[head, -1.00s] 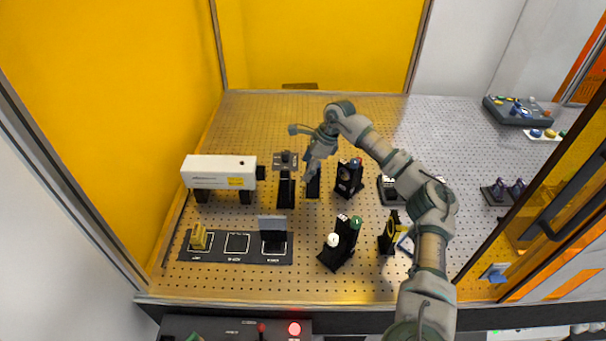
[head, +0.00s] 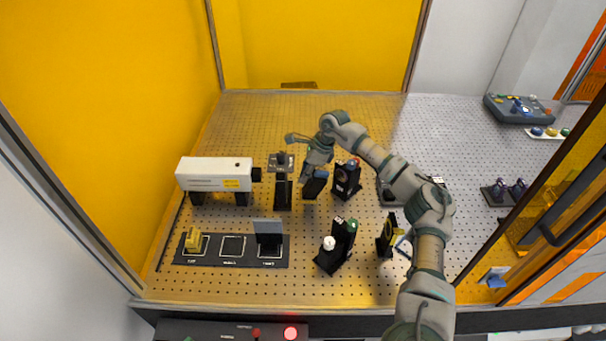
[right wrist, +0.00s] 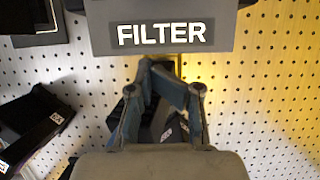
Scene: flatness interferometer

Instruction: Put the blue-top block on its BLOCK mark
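The blue-top block (head: 314,187) is a dark block with a blue top, standing on the perforated table right of the centre stand in the head view. My right gripper (head: 316,166) is at its top, overlapping it in this view. In the right wrist view, the blue-grey fingers (right wrist: 163,92) are close together, with dark shapes behind them. Whether they are closed on the block is unclear. A strip (head: 210,262) at front left has three outlined marks; the middle mark (head: 232,246) is bare. Its labels are too small to read. My left gripper is out of view.
The strip carries a yellow piece (head: 194,240) and a grey panel (head: 268,232). Behind it is a white box (head: 214,174). The centre stand (head: 283,193), a dark round-faced mount (head: 346,179), and white- and green-topped pieces (head: 337,247) are nearby. A FILTER label (right wrist: 162,34) tops the wrist view.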

